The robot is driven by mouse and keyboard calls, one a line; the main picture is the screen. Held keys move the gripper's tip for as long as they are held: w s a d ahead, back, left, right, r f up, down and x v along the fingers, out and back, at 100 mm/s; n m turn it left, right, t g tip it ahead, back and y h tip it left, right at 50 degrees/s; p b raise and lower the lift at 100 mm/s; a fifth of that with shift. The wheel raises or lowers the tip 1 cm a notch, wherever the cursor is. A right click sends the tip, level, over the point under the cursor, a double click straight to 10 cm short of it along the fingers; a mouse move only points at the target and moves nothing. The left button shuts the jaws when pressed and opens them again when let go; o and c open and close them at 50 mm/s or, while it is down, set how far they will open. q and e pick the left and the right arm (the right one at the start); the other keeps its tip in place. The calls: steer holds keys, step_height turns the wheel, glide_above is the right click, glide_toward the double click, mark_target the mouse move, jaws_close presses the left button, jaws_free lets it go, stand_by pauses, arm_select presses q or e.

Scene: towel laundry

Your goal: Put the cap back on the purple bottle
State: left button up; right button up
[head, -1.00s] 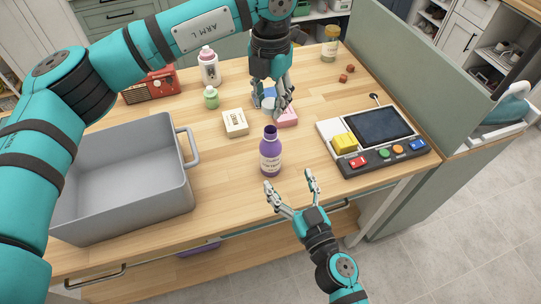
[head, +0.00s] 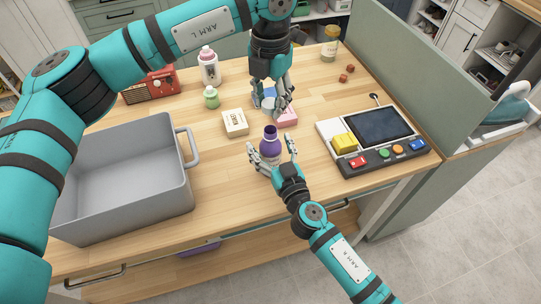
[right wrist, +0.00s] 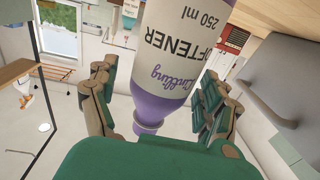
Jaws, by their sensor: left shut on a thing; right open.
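The purple bottle (head: 270,140) stands upright on the table with its neck uncovered, a white label on its body. My right gripper (head: 271,156) is open, with a finger on either side of the bottle. In the right wrist view the bottle (right wrist: 170,95) appears upside down between the spread fingers. My left gripper (head: 269,109) points down behind the bottle, above the table.
A pink box (head: 288,117) lies beside my left gripper, and a cream box (head: 235,123) to its left. A grey bin (head: 120,222) stands at left, a button console (head: 365,150) at right. A green bottle (head: 211,97) and a white bottle (head: 208,68) stand farther back.

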mark_target(271, 130)
jaws_close()
arm_select(q)
steer(key=shift+f, duration=2.5)
steer(key=shift+f, duration=0.85)
steer(key=shift+f, duration=0.6)
arm_select(e)
steer(key=shift+f, duration=0.1)
